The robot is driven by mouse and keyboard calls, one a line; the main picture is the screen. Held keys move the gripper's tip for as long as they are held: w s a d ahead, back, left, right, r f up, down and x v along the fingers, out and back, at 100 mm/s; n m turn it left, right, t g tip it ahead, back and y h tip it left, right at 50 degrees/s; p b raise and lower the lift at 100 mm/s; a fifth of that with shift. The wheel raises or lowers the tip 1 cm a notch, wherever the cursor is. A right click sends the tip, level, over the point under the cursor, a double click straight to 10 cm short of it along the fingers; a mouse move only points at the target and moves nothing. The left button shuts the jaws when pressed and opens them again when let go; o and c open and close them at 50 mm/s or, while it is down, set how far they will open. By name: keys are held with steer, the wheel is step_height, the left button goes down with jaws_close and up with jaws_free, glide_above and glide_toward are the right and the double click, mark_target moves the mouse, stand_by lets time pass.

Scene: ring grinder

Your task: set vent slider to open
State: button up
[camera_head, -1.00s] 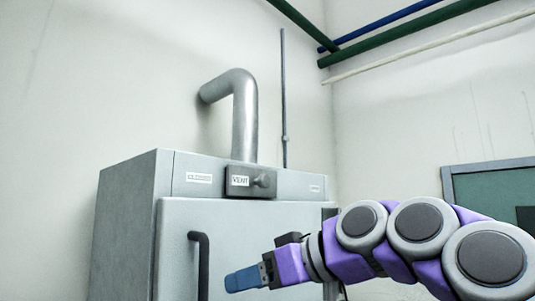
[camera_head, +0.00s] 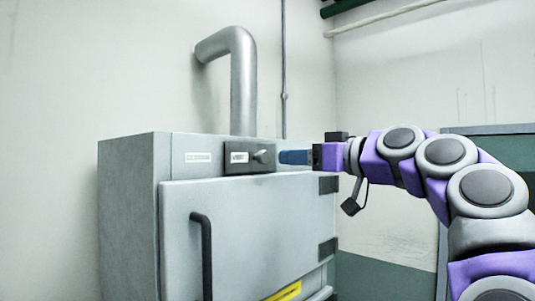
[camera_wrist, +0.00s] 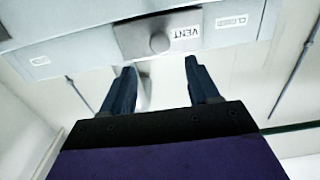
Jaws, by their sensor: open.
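The vent slider is a small grey knob (camera_head: 262,156) on a dark plate (camera_head: 237,157) with a white VENT label, at the top front of a grey cabinet (camera_head: 125,210). In the head view the knob is at the plate's right part. My gripper (camera_head: 282,157) has blue fingers at knob height, just right of the plate. In the wrist view the knob (camera_wrist: 160,43) shows beyond the open fingers (camera_wrist: 160,75), roughly centred between them and apart from them. The picture there is upside down, with a CLOSED label (camera_wrist: 232,21) right of VENT.
The cabinet door has a black vertical handle (camera_head: 203,250) and dark hinges (camera_head: 328,249) at its right edge. A silver pipe (camera_head: 242,85) rises behind the cabinet top. A teal-grey board (camera_head: 485,130) stands at the right. The space before the cabinet's upper front is otherwise clear.

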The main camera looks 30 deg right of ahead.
mark_target(267, 157)
steer(key=p+x, duration=0.2)
steer(key=x, duration=0.7)
steer(key=shift+w, duration=0.35)
steer(key=shift+c, duration=0.3)
jaws_close()
